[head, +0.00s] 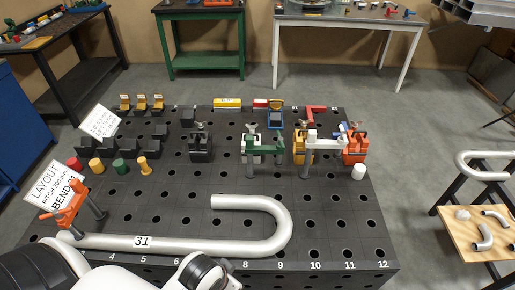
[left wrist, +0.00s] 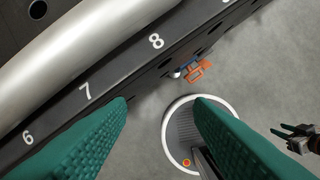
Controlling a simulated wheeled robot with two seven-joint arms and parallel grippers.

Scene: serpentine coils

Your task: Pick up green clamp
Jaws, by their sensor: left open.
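The green clamp (head: 256,150) stands upright near the middle of the black perforated table in the head view, between a black clamp on its left and a yellow clamp on its right. My left arm comes in at the lower left of the head view, but its fingers do not show there. In the left wrist view my left gripper (left wrist: 161,106) has its two green fingers wide apart, with nothing between them. It hangs by the table's front edge, well short of the green clamp. What looks like my right gripper (left wrist: 295,136) shows small at the right edge of that view.
A bent silver tube (head: 190,242) lies along the table's front, between my left arm and the green clamp. An orange clamp (head: 68,208) stands at its left end. Yellow (head: 301,147), orange (head: 355,148) and black (head: 200,146) clamps flank the green one.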

